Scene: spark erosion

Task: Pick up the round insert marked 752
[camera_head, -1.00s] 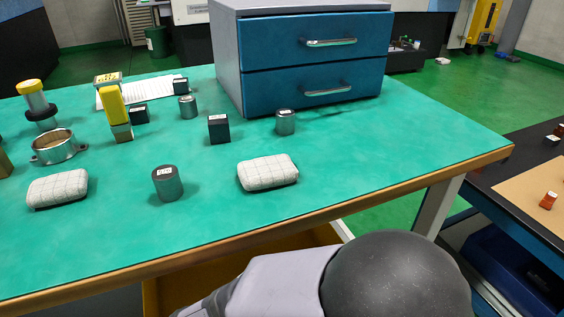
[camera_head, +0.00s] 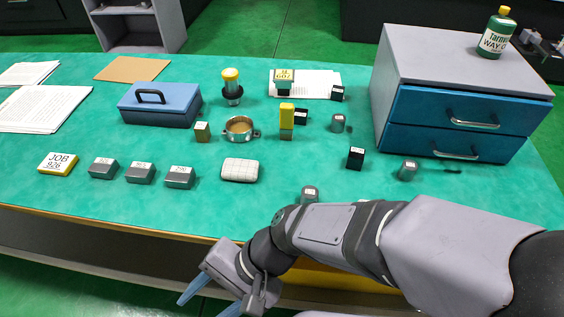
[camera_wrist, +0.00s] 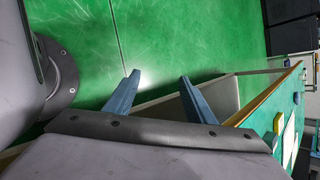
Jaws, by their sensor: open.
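Three round grey metal inserts stand upright on the green table: one at the back (camera_head: 338,124), one at the right near the drawers (camera_head: 408,171), and one at the front (camera_head: 309,194), whose lower part is behind my arm. Each has a small white label on top, too small to read, so I cannot tell which is 752. My gripper (camera_head: 203,307) is open and empty, off the table's front edge and low, pointing down and left. In the wrist view my gripper's blue fingers (camera_wrist: 160,77) are apart over green floor, with no insert there.
Dark square blocks (camera_head: 355,157), a yellow-topped block (camera_head: 286,117), a metal ring (camera_head: 239,128) and a white pad (camera_head: 240,170) stand near the inserts. Grey labelled blocks (camera_head: 140,173) lie left. A blue drawer cabinet (camera_head: 455,120) bounds the right. The table's front edge (camera_head: 110,222) lies between.

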